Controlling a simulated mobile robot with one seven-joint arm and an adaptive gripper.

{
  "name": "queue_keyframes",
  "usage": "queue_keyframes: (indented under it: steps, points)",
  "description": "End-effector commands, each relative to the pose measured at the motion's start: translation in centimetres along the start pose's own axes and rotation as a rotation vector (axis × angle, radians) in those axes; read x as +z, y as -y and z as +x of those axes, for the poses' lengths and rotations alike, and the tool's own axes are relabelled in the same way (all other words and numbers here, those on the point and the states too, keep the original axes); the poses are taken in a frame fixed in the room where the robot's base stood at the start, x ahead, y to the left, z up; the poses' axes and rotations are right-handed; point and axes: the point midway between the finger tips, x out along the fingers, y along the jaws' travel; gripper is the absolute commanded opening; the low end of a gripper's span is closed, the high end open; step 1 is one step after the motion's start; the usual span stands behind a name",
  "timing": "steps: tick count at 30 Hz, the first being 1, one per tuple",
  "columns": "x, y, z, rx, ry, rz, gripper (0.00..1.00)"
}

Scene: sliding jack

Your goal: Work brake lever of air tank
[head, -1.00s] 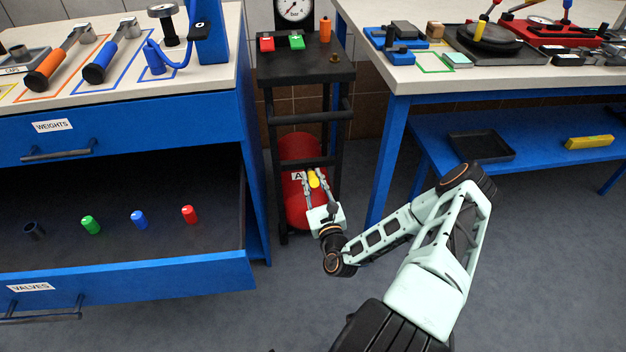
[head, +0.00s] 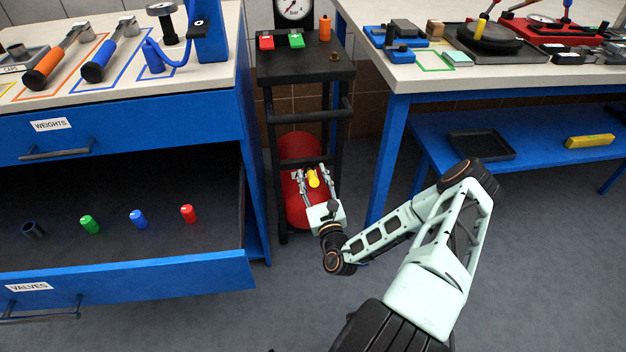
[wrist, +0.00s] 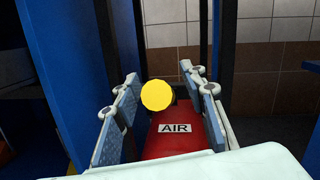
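The red air tank (head: 298,207) sits low in a black frame between the two benches. Its white AIR label (wrist: 175,128) shows in the wrist view. A yellow round-ended lever (head: 313,179) stands out from the tank toward me; its end also shows in the wrist view (wrist: 157,95). My gripper (head: 315,172) is in front of the tank, with its fingers apart on either side of the yellow end. In the wrist view a gap shows between the yellow end and each finger, wider on the right. Whether the fingers touch the lever's shaft is hidden.
The black frame's uprights (head: 327,135) and crossbars stand close around the tank. An open drawer (head: 190,278) with several coloured valves juts out at the left. The right bench's blue leg (head: 389,160) is close on the right. The floor in front is clear.

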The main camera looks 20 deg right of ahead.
Motion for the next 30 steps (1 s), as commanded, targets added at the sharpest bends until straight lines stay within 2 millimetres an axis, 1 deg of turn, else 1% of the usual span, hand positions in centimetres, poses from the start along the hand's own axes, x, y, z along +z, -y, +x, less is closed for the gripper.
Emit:
queue_keyframes:
  steps: [1,6,9,13,19,30]
  points:
    - [0.9,0.2,0.1,0.001,0.002,0.000,0.39]
    - [4.0,0.7,0.5,0.001,0.002,-0.001,0.39]
    - [5.6,1.1,0.7,0.001,0.001,-0.002,0.39]
    - [7.2,1.4,0.9,0.000,0.001,-0.002,0.39]
    - [8.2,1.5,1.0,0.000,-0.002,-0.001,0.39]
    - [8.3,1.5,1.0,0.000,-0.001,0.000,0.39]
